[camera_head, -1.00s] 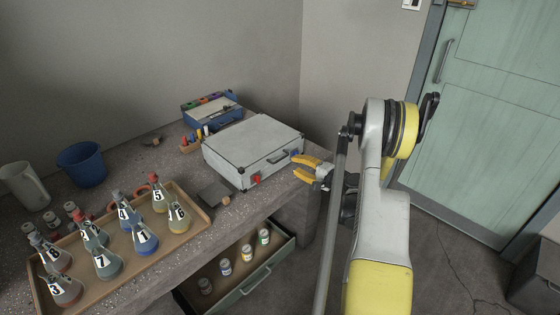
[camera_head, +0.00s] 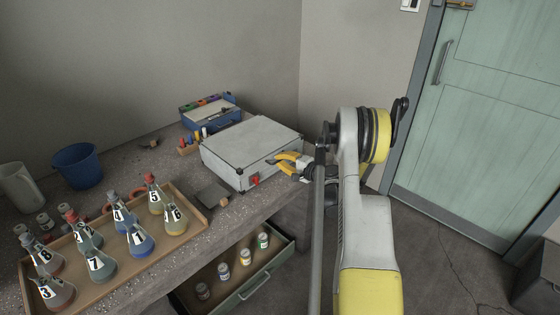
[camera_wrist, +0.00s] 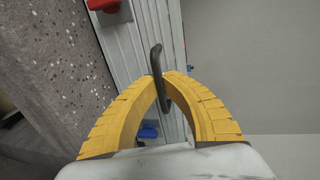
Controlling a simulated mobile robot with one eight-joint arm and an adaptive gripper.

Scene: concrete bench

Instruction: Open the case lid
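The case (camera_head: 250,146) is a pale grey box with dark corners on the bench, and its lid is down. It has a red latch (camera_head: 254,179) on its front, which also shows in the wrist view (camera_wrist: 105,4). A blue part (camera_wrist: 148,131) shows farther along the front. My gripper (camera_head: 279,161) has yellow fingers and is at the case front. In the wrist view its fingertips (camera_wrist: 161,78) close in on both sides of the black case handle (camera_wrist: 158,62), with little or no gap. My gripper hides most of the handle in the head view.
A tray (camera_head: 190,232) of numbered flasks stands at the left of the bench, near a blue bucket (camera_head: 78,165) and a pale jug (camera_head: 20,187). A blue organiser (camera_head: 212,112) stands behind the case. An open drawer (camera_head: 265,285) with small jars juts out below.

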